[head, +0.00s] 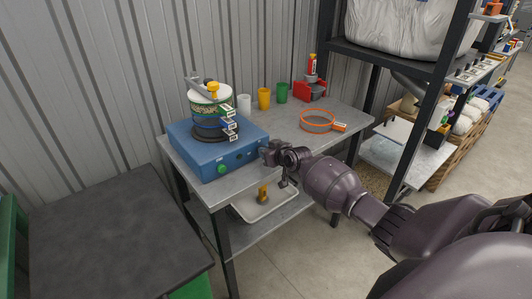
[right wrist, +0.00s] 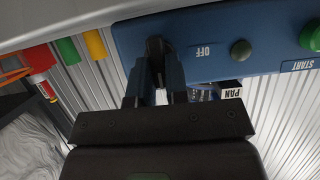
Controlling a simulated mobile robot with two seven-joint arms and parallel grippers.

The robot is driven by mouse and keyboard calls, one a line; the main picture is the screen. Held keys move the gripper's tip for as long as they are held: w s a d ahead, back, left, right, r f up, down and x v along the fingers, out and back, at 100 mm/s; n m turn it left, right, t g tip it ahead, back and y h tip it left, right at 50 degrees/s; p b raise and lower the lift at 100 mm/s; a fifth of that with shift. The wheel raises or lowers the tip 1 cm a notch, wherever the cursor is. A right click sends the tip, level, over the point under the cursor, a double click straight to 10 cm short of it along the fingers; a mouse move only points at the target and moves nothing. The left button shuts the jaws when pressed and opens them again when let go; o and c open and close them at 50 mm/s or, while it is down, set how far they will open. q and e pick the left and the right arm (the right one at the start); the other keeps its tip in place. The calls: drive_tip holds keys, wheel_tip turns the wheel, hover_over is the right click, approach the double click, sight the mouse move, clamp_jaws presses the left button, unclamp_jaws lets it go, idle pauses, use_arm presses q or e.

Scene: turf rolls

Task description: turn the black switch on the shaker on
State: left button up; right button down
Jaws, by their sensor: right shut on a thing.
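The shaker (head: 207,163) is a blue box on the grey bench, with a green START button (head: 222,169) on its front. In the right wrist view its blue front panel (right wrist: 270,40) appears upside down, with an OFF label beside the black switch (right wrist: 155,48). My right gripper (head: 268,154) is at the right end of the shaker's front. In the wrist view its two fingers (right wrist: 158,70) are closed on the black switch, one on each side. The switch's exact position is partly hidden by the fingers. My left gripper is not in view.
A tin with stacked sieves (head: 209,115) stands on the shaker. White, yellow (head: 264,98) and green cups, a red stand (head: 311,85) and an orange sieve (head: 318,120) are behind on the bench. A tray (head: 250,212) lies on the shelf below. A dark table (head: 105,225) is at left.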

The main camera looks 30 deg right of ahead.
drive_tip(key=c, duration=1.1)
unclamp_jaws()
drive_tip(key=shift+p+v, duration=1.15)
drive_tip(key=shift+v, duration=4.25)
drive_tip(key=shift+r, duration=0.1)
